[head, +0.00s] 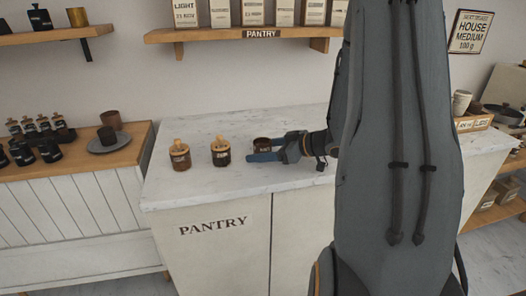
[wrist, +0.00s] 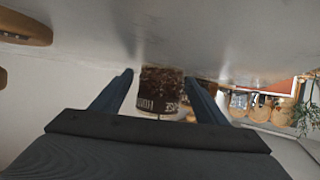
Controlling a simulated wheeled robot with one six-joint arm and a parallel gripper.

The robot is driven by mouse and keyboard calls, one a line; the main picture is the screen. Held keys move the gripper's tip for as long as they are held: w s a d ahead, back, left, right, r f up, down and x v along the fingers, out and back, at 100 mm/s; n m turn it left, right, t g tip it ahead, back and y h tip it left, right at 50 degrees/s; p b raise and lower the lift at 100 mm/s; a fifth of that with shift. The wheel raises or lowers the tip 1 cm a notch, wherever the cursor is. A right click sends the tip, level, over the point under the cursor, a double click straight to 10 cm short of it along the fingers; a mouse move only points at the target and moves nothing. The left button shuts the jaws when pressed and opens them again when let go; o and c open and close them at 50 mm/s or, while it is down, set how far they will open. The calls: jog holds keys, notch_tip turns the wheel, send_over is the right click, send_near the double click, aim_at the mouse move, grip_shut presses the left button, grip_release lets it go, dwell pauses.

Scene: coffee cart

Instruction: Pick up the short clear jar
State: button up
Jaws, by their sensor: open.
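The short clear jar (head: 262,144) stands on the pale pantry counter, looking dark brown from its contents. No knob lid shows on it in the head view. My gripper (head: 266,149) reaches in from the right, its two blue fingers open with the jar between them. In the wrist view the jar (wrist: 161,92) sits between the two spread fingertips, showing dark grains and a dark label with upside-down lettering. A gap shows at the left finger; contact on the right side cannot be told. Part of the jar is hidden behind the near finger in the head view.
Two wooden-lidded jars, one reddish brown (head: 180,157) and one dark (head: 221,153), stand left of my gripper on the counter (head: 225,187). A shelf of pantry bags (head: 225,35) hangs above. The counter front is clear.

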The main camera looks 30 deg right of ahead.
jog(key=shift+c, duration=0.4)
jog(key=c, duration=1.2)
